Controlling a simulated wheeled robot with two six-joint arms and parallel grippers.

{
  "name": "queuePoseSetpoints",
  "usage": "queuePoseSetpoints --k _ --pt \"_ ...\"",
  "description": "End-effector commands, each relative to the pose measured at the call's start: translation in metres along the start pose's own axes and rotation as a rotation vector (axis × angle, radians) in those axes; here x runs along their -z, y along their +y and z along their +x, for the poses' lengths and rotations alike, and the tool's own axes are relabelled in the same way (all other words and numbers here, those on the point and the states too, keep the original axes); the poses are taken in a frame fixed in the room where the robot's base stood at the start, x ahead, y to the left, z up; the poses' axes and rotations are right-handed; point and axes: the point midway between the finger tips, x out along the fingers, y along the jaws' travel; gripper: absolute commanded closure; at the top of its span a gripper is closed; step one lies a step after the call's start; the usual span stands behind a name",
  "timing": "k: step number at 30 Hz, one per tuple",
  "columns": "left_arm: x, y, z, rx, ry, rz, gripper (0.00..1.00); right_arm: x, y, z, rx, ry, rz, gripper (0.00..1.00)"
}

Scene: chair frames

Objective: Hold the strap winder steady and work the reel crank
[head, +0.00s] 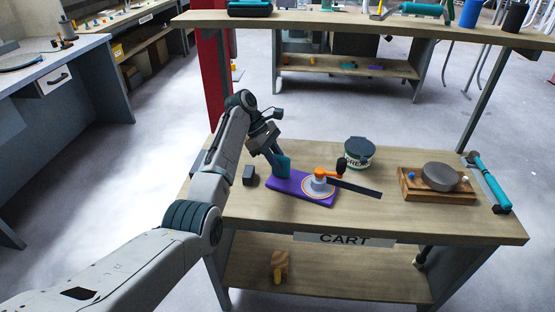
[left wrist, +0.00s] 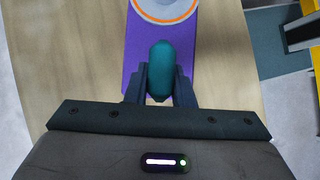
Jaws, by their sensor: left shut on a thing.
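The strap winder has a purple base (head: 288,186) lying on the cart top. On it sits a round white and orange reel (head: 318,190) with an orange crank (head: 325,174) and an upright black knob (head: 341,166). A dark strap (head: 360,189) runs out to the right. My left gripper (head: 279,163) reaches down to the left end of the base. In the left wrist view its fingers (left wrist: 161,85) are shut on the winder's teal grip (left wrist: 160,62). The reel's near edge (left wrist: 163,14) shows ahead of it. My right gripper is in neither view.
A small dark block (head: 249,175) stands left of the winder. A lidded tub (head: 360,150) stands behind it. A wooden board with a grey disc (head: 439,177) and a teal tool (head: 490,182) are at the right. A raised shelf (head: 380,24) crosses behind. The cart's front strip is clear.

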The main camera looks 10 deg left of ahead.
Motion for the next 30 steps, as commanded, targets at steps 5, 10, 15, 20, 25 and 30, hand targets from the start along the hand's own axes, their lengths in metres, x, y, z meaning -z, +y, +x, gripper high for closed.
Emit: queuePoseSetpoints --k 5,10,15,20,25,30 --pt "0.0002 -0.0001 0.0004 0.0 0.0 0.0 1.0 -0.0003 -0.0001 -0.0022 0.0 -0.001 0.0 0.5" --pt "0.0005 -0.0002 0.0009 0.0 0.0 0.0 1.0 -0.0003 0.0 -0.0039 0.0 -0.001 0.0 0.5" --pt "0.0009 -0.0003 0.0014 0.001 0.0 -0.001 1.0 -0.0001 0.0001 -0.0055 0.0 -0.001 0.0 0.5" --pt "0.0015 -0.0004 0.0023 0.001 0.0 -0.001 1.0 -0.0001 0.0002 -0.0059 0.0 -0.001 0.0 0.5" --pt "0.0018 -0.0006 0.0028 0.002 0.0 -0.001 1.0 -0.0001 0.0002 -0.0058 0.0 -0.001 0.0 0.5" --pt "0.002 -0.0008 0.0032 0.003 0.0 -0.002 1.0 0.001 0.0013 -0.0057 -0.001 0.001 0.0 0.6"
